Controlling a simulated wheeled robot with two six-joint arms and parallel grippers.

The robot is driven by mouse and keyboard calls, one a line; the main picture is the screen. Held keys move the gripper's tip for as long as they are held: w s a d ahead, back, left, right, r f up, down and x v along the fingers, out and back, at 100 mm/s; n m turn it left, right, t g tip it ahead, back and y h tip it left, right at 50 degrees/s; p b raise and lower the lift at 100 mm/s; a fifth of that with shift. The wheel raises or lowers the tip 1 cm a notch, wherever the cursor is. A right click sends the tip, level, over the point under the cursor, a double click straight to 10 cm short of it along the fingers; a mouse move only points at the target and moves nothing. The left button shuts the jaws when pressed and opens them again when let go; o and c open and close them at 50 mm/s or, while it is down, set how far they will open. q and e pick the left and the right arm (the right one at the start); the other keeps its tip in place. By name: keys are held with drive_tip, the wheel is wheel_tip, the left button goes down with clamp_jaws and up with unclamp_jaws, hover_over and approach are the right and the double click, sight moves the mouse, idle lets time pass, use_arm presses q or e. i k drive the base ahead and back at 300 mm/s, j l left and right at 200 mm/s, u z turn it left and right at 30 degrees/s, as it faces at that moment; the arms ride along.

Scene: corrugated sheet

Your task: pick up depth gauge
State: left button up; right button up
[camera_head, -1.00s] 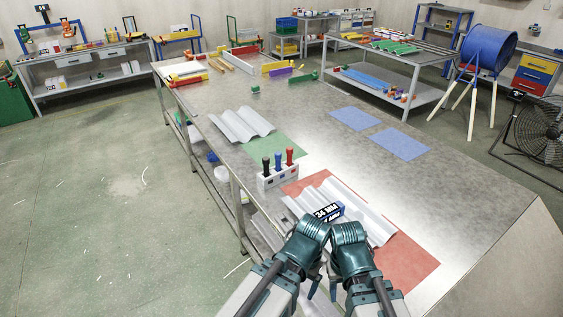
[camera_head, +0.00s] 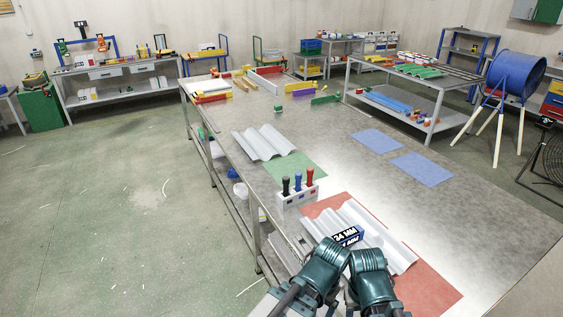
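The likely depth gauge is a small dark blue block with white "34 MM" lettering (camera_head: 347,237). It lies on a grey corrugated sheet (camera_head: 390,248) over a red mat (camera_head: 425,290) at the near end of the metal workbench. My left gripper (camera_head: 322,290) and my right gripper (camera_head: 352,290) are side by side at the bottom of the view, just below the block. My wrists hide the fingers, so I cannot see whether they are open or shut. No contact with the block shows.
A white holder (camera_head: 298,195) with black, blue and red handles stands left of the sheet. Another corrugated sheet (camera_head: 265,143) lies on a green mat (camera_head: 305,168). Two blue mats (camera_head: 422,168) lie bare at the right.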

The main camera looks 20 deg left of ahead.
sight(350, 236)
drive_tip(key=i+j+z, duration=0.35)
drive_tip(key=j, duration=0.3)
drive_tip(key=i+j+z, duration=0.2)
drive_tip(key=j, duration=0.15)
drive_tip(key=i+j+z, duration=0.2)
drive_tip(key=j, duration=0.2)
